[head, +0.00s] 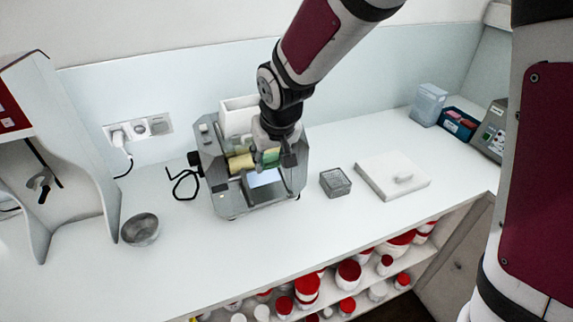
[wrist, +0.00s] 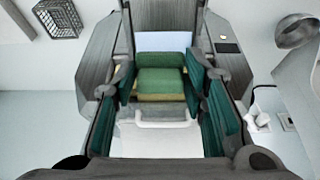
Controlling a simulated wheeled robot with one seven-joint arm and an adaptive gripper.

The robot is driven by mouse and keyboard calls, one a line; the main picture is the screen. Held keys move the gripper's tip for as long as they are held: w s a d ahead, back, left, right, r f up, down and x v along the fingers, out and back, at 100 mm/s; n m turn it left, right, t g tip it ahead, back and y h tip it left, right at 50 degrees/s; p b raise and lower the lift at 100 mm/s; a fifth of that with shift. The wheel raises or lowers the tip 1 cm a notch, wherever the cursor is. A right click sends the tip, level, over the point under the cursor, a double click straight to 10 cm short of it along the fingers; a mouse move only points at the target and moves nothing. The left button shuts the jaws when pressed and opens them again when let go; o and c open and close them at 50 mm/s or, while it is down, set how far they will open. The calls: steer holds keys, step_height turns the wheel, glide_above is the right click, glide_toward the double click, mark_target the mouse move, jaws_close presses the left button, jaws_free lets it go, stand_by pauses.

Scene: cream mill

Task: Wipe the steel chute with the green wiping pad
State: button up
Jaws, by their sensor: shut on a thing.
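My gripper (head: 274,160) reaches down over the mill (head: 212,165). In the wrist view my gripper (wrist: 160,85) has its fingers on either side of the green wiping pad (wrist: 160,80) and is shut on it. The pad also shows in the head view as a small green patch (head: 271,155). The steel chute (head: 264,178) is a pale, bluish-bright plate at the mill's front, just below the pad in the head view. In the wrist view the chute (wrist: 165,41) lies beyond the pad. I cannot tell whether the pad touches it; fingers hide part of the pad.
A yellowish roller (head: 240,162) and white hopper (head: 238,115) are close by. A metal bowl (head: 140,229) stands left, a wire basket (head: 335,182) right, then a white slab (head: 392,176). The front counter is clear. Shelves below hold several red-lidded jars.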

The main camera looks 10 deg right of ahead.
steer(key=shift+a+r, duration=0.15)
steer(key=shift+a, duration=0.05)
steer(key=shift+w+a+f+b, duration=0.15)
steer(key=shift+w+f+b, duration=0.15)
steer(key=shift+f, duration=0.1)
steer(key=b, duration=0.4)
glide_above(269, 192)
steer(key=w, duration=0.2)
steer(key=f, duration=0.6)
steer(key=shift+w+a+f, duration=0.1)
steer(key=shift+a+f, duration=0.2)
steer(key=s, duration=0.2)
steer(key=p, duration=0.1)
steer(key=shift+s+d+f, duration=0.3)
steer(key=shift+s, duration=0.1)
steer(key=shift+s+d+f+p, duration=0.25)
steer(key=shift+s+f+p, duration=0.15)
steer(key=shift+s, duration=0.3)
steer(key=shift+w+f, duration=0.2)
steer(key=shift+f, duration=0.3)
